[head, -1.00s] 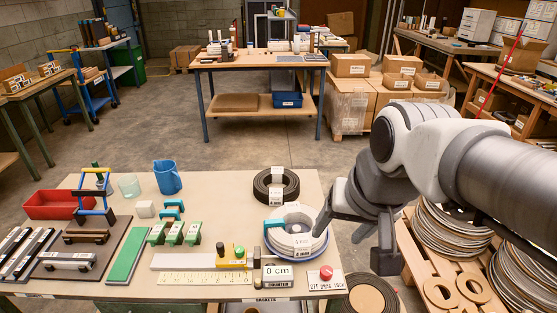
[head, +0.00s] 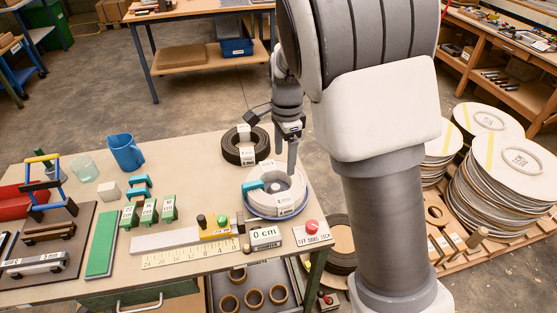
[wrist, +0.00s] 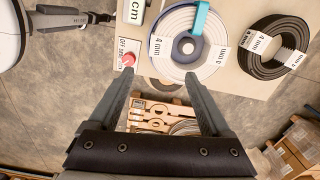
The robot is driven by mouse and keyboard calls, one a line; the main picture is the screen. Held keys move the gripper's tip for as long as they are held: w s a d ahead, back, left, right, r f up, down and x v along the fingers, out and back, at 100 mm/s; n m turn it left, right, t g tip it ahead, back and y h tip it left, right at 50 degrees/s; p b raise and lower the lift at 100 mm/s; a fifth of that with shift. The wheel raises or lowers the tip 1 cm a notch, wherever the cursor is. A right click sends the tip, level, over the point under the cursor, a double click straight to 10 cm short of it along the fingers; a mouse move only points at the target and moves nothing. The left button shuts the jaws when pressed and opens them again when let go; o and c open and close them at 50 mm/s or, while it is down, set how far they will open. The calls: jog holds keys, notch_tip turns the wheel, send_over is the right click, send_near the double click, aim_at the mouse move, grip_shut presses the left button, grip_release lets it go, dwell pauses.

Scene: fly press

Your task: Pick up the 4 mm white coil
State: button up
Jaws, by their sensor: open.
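The white coil (head: 292,186) lies flat on a blue-rimmed plate (head: 250,211) at the right end of the bench. In the wrist view the white coil (wrist: 177,20) carries labels reading 4 mm, and a teal strap (wrist: 201,17) crosses one side of it. My gripper (head: 272,140) hangs above the bench's far right edge, near the coil, open and empty. In the wrist view my gripper (wrist: 156,78) has its fingers spread below the coil, apart from it, with the right fingertip near its lower edge in the picture.
A black coil (head: 240,155) with white labels lies just behind the white one. A red button (head: 312,227) and a counter box (head: 265,238) stand in front of it. Green blocks and a blue jug (head: 125,152) are further left. Stacked discs (head: 510,180) stand on a pallet at right.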

aim_at(283, 198)
jog(key=shift+m, duration=0.3)
jog(key=f, duration=0.6)
jog(key=f+b, duration=0.1)
jog(key=f, duration=1.1)
jog(key=shift+w+f, duration=0.2)
jog(key=shift+w, duration=0.1)
jog(key=shift+a, duration=0.1)
grip_shut()
jog(key=shift+w+r, duration=0.1)
jog(key=shift+r, duration=0.05)
